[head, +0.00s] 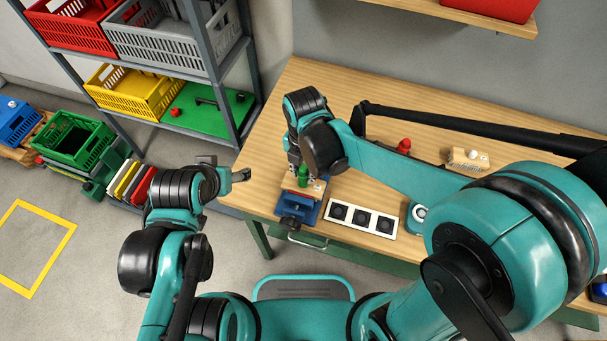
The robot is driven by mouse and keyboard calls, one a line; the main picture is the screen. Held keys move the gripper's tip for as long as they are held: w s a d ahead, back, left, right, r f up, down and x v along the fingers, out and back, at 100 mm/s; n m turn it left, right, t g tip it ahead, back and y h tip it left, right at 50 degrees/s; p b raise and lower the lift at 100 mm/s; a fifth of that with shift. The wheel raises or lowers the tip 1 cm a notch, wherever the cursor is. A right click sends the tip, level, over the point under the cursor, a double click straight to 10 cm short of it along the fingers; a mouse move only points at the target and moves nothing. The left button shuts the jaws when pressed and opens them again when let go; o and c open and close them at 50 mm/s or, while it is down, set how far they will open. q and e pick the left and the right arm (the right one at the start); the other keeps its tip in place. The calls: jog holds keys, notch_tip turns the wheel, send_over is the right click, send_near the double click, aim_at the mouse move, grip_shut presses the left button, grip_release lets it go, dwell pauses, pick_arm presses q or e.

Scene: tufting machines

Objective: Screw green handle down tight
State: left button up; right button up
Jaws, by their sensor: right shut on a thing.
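The green handle (303,176) stands upright on a small fixture with a light top (317,187) and a blue base (297,206) near the table's front left edge. My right gripper (295,161) reaches down from above and is shut on the handle. The wrist hides much of its fingers and the handle's upper part. My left gripper (227,169) is open and empty, to the left of the fixture and apart from it, beside the table's left edge.
A white panel with three dark round sockets (361,217) lies right of the fixture. A red knob (404,145) and a wooden block with a white knob (467,159) are farther back on the wooden table (265,150). A shelf with crates (135,90) stands at left.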

jog(key=m, duration=0.6)
jog(key=shift+m, duration=0.4)
jog(key=m, duration=0.3)
jog(key=shift+f, duration=0.1)
jog(key=m, duration=0.4)
jog(key=shift+m, duration=0.4)
jog(key=o, duration=0.9)
jog(key=shift+o, duration=0.2)
notch_tip(320, 180, up, 10)
jog(key=p, duration=0.8)
